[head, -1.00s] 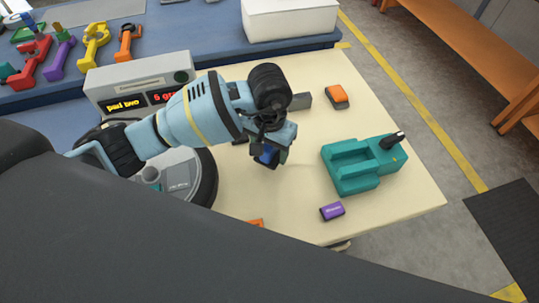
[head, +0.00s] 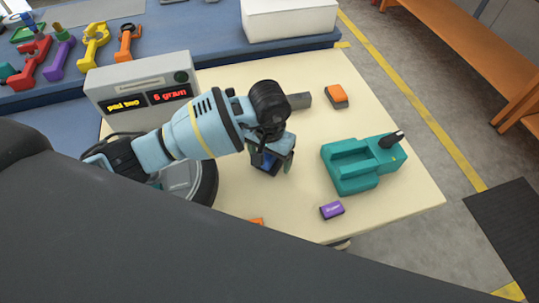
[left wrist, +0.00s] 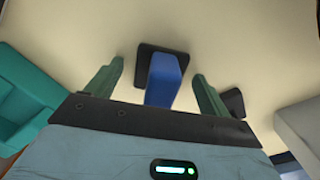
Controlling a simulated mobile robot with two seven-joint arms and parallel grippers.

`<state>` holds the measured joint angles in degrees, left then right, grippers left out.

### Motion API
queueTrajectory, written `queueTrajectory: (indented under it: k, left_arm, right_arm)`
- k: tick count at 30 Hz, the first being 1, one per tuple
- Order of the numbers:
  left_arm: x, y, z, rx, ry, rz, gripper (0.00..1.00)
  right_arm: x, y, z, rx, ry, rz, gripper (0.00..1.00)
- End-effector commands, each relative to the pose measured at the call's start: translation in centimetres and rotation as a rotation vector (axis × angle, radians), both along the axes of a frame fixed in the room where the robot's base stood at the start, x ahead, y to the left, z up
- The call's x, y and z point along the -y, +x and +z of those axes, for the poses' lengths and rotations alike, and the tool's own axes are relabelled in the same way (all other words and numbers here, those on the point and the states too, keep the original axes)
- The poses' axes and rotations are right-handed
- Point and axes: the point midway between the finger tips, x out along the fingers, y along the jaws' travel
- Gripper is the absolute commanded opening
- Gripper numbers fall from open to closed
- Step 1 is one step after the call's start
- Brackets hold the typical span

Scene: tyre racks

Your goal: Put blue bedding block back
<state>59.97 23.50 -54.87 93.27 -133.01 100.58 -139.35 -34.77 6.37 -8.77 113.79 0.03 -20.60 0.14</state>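The blue bedding block (left wrist: 166,78) stands out between the two fingers of my left gripper (left wrist: 157,84) in the left wrist view, with a gap on each side. A dark pad or base (left wrist: 146,55) lies behind it; whether the block rests on it I cannot tell. In the head view my left gripper (head: 274,165) is low over the cream table, and a patch of the blue block shows at it (head: 262,160). The fingers are spread and do not appear to touch the block. My right gripper is not in view.
A teal fixture (head: 352,168) stands to the right, with a purple block (head: 332,210) in front of it. An orange-topped block (head: 337,95) and a grey bar (head: 299,101) lie behind. A display box (head: 145,88) stands at left. The table's right front corner is clear.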

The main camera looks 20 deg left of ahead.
Motion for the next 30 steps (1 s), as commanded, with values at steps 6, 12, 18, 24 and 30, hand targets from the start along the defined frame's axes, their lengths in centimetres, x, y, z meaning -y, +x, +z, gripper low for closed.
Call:
queueTrajectory:
  k: [6, 12, 18, 24, 30]
  left_arm:
    - [0.0, 0.0, 0.3, 0.001, -0.001, 0.0, 0.81]
    - [0.0, 0.1, 2.5, 0.005, -0.001, 0.0, 0.81]
    - [0.0, 0.1, 6.6, 0.005, 0.0, -0.001, 0.81]
    - [0.0, 0.0, 10.1, 0.002, 0.0, 0.0, 0.81]
    - [0.0, 0.0, 12.0, 0.0, 0.0, 0.001, 0.81]
  right_arm:
    - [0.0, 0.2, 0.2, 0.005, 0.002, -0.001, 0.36]
    - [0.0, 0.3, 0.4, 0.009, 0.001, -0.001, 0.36]
    - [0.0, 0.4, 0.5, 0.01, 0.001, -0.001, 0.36]
    - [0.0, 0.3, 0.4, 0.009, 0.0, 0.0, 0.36]
    - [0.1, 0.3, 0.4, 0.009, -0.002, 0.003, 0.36]
